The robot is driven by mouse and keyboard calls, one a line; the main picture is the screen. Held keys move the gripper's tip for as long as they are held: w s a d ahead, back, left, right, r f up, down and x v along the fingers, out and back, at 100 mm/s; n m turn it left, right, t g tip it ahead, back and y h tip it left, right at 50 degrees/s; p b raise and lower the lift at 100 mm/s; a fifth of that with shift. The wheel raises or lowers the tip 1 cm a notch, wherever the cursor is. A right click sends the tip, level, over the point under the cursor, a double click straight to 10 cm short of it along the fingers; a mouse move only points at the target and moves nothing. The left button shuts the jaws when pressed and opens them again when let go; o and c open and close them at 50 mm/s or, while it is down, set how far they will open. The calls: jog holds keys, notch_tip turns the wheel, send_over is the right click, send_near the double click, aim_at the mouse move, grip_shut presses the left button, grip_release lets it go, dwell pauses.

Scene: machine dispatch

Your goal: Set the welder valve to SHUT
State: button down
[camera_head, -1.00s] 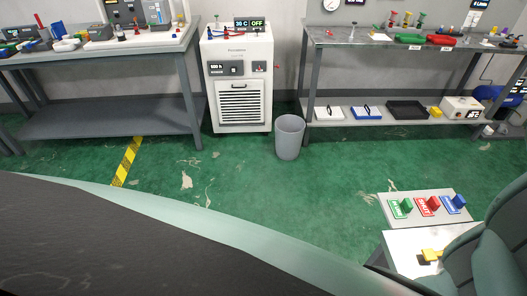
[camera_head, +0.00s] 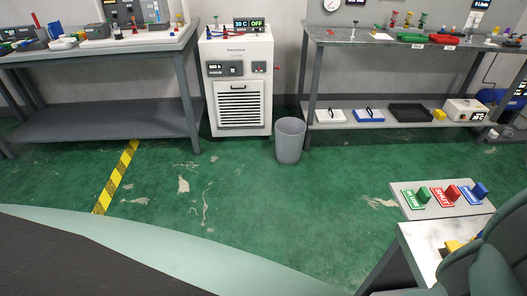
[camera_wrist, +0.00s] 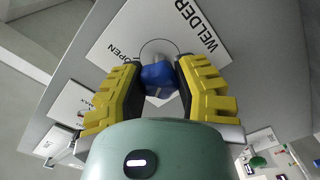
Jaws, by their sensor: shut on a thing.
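The welder valve's blue handle (camera_wrist: 158,75) sits in front of a white plate (camera_wrist: 118,42) that reads WELDER and OPEN in the wrist view. A thin curved line is printed around the handle. My gripper (camera_wrist: 157,82) has its yellow fingers on both sides of the handle and is shut on it. The fingers hide part of the plate, and no SHUT mark shows on it. In the head view, my gripper (camera_head: 455,245) is at the lower right, mostly hidden behind my arm, and the handle cannot be made out there.
A grey bin (camera_head: 290,141) and a white chiller (camera_head: 240,85) stand farther back. Green floor between is clear.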

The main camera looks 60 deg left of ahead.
jog(key=shift+n+b, duration=0.8)
jog(key=shift+n, duration=0.8)
jog(key=c, duration=0.6)
grip_release()
jog(key=v, duration=1.2)
